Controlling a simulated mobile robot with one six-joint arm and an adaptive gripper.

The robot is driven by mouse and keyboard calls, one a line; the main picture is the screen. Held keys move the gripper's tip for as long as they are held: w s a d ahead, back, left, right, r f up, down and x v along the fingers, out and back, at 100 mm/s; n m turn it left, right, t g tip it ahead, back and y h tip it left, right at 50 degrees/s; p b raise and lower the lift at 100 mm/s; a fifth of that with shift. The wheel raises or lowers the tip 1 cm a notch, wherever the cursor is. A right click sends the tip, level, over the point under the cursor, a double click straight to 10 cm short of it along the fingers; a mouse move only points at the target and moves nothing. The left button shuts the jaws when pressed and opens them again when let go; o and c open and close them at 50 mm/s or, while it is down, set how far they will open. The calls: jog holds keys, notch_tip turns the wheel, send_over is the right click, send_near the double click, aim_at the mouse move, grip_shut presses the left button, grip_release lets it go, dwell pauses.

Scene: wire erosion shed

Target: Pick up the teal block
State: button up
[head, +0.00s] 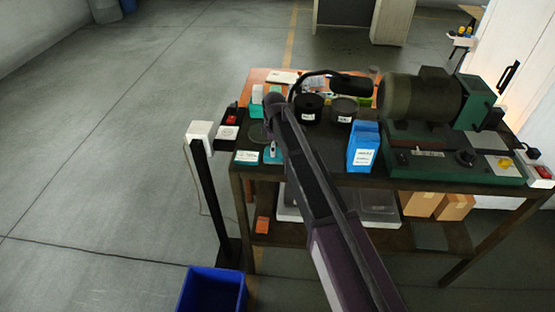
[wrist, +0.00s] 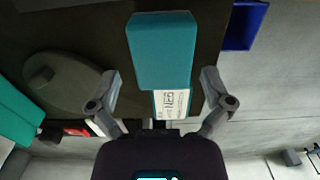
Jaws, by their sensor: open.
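The teal block (wrist: 161,50) fills the upper middle of the wrist view, with a white printed label (wrist: 171,103) at its lower end. In the head view a teal block with a white label (head: 246,157) lies at the front left corner of the bench top. My gripper (wrist: 162,82) is open in the wrist view. Its two fingers stand apart, one on each side of the block's lower end, with nothing held between them. I cannot tell whether either finger touches it. In the head view my arm covers part of this area.
A dark round pad (wrist: 68,85) lies beside the block. A blue box (head: 363,147), dark round containers (head: 309,109) and a green-based machine (head: 420,100) share the bench. A blue bin (head: 212,290) and a post with a white box (head: 200,131) stand by its left edge.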

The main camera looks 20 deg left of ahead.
jog(key=shift+f+b, duration=1.05)
jog(key=shift+f, duration=0.3)
jog(key=c, duration=1)
